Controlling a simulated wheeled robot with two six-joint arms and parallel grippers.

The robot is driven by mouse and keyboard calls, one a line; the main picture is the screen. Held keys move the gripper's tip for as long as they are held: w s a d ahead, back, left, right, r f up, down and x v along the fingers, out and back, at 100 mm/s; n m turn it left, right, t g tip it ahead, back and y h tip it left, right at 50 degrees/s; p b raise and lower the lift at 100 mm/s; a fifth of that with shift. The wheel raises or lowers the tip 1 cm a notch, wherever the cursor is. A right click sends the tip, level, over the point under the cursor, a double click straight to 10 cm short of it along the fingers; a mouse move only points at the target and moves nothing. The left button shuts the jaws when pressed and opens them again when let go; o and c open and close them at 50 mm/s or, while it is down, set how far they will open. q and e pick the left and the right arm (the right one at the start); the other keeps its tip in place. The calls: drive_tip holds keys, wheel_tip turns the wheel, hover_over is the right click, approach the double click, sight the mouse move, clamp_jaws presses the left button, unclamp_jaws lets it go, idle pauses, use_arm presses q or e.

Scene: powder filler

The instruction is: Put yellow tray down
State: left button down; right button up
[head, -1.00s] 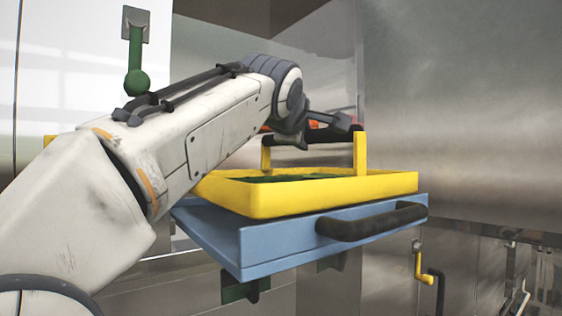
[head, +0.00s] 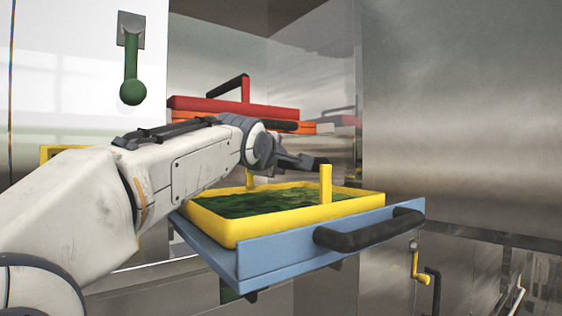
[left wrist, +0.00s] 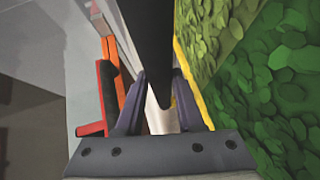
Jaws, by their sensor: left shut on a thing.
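The yellow tray (head: 290,218) is full of green leafy pieces and appears level, on or just within the blue drawer (head: 285,258). Its underside is hidden, so I cannot tell whether it touches the drawer floor. My left gripper (head: 310,163) is over the tray at its raised handle (head: 326,185). In the left wrist view, my left gripper (left wrist: 160,100) is shut around the handle's black bar (left wrist: 150,40), with the tray's yellow rim (left wrist: 193,88) beside it. My right gripper is not in view.
The blue drawer has a black front handle (head: 368,232). A red tray (head: 235,105) and an orange one (head: 288,127) are stacked behind my arm. A green lever (head: 131,75) hangs on the left panel. A yellow crank (head: 418,266) is at lower right.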

use_arm(q)
drive_tip(key=shift+s+r, duration=0.1)
drive_tip(key=shift+r, duration=0.05)
drive_tip(key=c, duration=0.5)
unclamp_jaws()
drive_tip(key=shift+f, duration=0.3)
drive_tip(key=shift+r, duration=0.15)
drive_tip(key=shift+s+b, duration=0.3)
drive_tip(key=shift+b, duration=0.05)
drive_tip(key=b+v, duration=0.4)
drive_tip(key=v, duration=0.7)
drive_tip(key=shift+s+a+r+b, duration=0.1)
drive_tip(key=shift+s+a+b, duration=0.05)
drive_tip(key=shift+b, duration=0.25)
